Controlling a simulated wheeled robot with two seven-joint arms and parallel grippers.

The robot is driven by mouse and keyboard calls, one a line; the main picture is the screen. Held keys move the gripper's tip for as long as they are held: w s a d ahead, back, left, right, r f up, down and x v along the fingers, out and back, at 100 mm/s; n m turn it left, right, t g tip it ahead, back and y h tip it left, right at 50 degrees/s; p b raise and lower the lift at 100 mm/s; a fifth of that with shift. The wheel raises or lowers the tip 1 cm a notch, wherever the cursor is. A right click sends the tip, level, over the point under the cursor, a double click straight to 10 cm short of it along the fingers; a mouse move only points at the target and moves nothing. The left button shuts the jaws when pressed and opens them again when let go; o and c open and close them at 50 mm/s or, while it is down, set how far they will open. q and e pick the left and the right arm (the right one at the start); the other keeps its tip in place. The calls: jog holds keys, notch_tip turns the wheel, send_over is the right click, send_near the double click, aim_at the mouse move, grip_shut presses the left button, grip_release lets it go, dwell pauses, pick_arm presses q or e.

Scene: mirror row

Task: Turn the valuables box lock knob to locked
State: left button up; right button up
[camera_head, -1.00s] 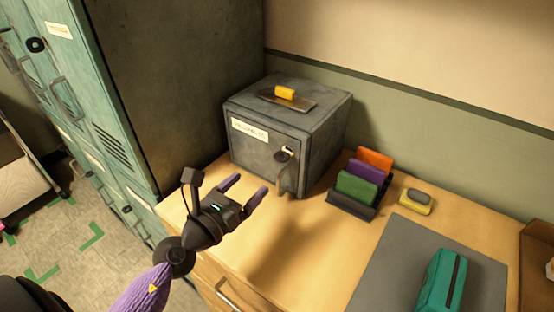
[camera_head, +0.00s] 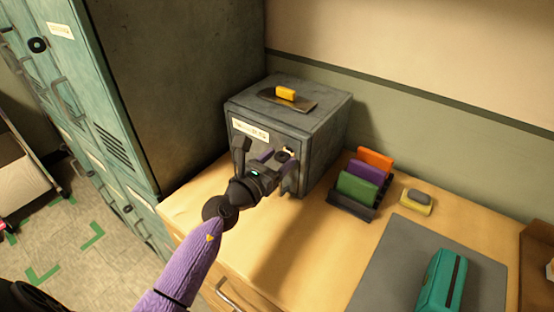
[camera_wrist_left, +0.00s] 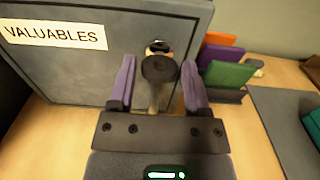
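The grey valuables box (camera_head: 250,155) stands on the wooden counter, with a "VALUABLES" label that also shows in the left wrist view (camera_wrist_left: 52,33). Its dark round lock knob (camera_wrist_left: 158,68) is on the front face, with a pale mark just above it. In the head view the knob (camera_head: 282,155) is partly hidden by my left gripper (camera_head: 276,160). In the wrist view the purple fingers of my left gripper (camera_wrist_left: 158,80) are open, one on each side of the knob, with gaps visible. A handle (camera_wrist_left: 154,98) hangs below the knob. My right gripper is not in view.
A yellow block on a flat plate (camera_head: 286,95) lies on the box. Right of the box are a rack of coloured folders (camera_head: 362,180), a yellow sponge-like item (camera_head: 416,203), a grey mat (camera_head: 395,260) and a teal case (camera_head: 440,280). Green lockers (camera_head: 110,110) stand at left.

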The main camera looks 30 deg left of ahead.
pick_arm(q)
grip_shut()
jog(key=shift+n, duration=0.4)
jog(key=n+p, duration=0.1)
jog(key=n, duration=0.2)
jog(key=shift+a+p, duration=0.1)
jog(key=shift+p, duration=0.25)
jog(key=n+p, duration=0.1)
jog(key=n, duration=0.3)
jog(key=shift+n, duration=0.3)
jog(key=n+p, duration=0.1)
jog(key=n, duration=0.4)
jog(key=shift+a+f, duration=0.1)
jog(key=shift+f+n+p, duration=0.1)
jog(key=shift+n+p, duration=0.55)
jog(key=shift+n, duration=1.55)
